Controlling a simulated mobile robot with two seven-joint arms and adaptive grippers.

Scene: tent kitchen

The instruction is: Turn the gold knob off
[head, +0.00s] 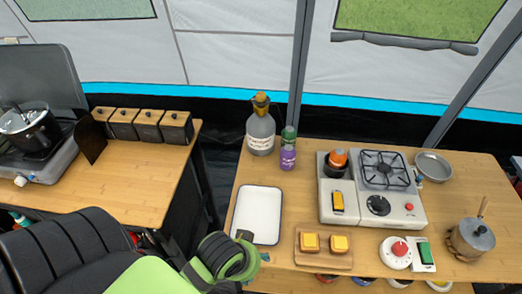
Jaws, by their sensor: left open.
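No knob is plainly gold. A two-part camp stove (408,219) stands on the right wooden table, with a black round knob (378,205), a small red knob (409,207) and a yellow-and-black switch (337,202) on its front. An orange-topped burner or canister (340,160) sits at its left. At far left, another stove (48,170) has a pale knob (20,181) on its front. My left gripper (255,246) is open at the near edge of the right table, by the white tray's lower corner, apart from both stoves. My right gripper is not in view.
A white tray (257,207), a board with two yellow-topped pieces (325,263), a red-knobbed white dial (397,252) and a green switch (425,254) lie near the front. Bottles (260,130) stand behind. A gap separates the tables.

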